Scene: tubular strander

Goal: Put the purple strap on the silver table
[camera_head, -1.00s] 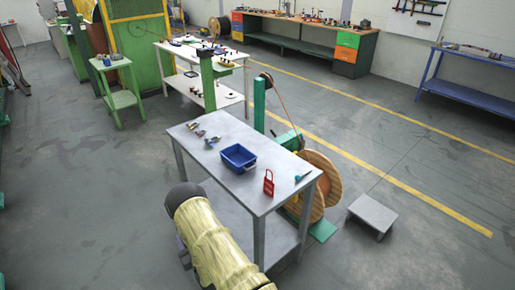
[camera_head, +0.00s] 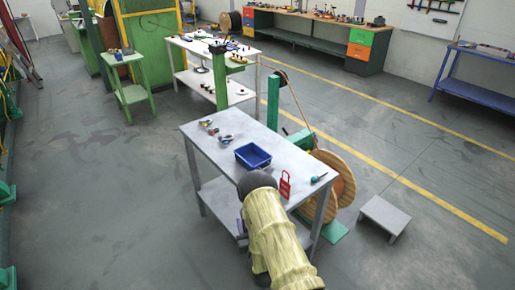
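The silver table (camera_head: 225,164) is the grey metal table in the middle, with a lower shelf. My sleeved arm reaches up from the bottom and covers part of its front edge and shelf. A small purple patch, possibly the purple strap (camera_head: 241,226), shows at the left side of my arm, below the tabletop level. Most of it is hidden, so I cannot tell whether it is held. My gripper is hidden behind my arm.
On the tabletop are a blue bin (camera_head: 253,156), a red lockout tag (camera_head: 285,184), a teal-handled tool (camera_head: 319,177) and small metal parts (camera_head: 209,126). A wooden cable reel (camera_head: 336,178) and a low grey step (camera_head: 384,217) stand right. The left floor is open.

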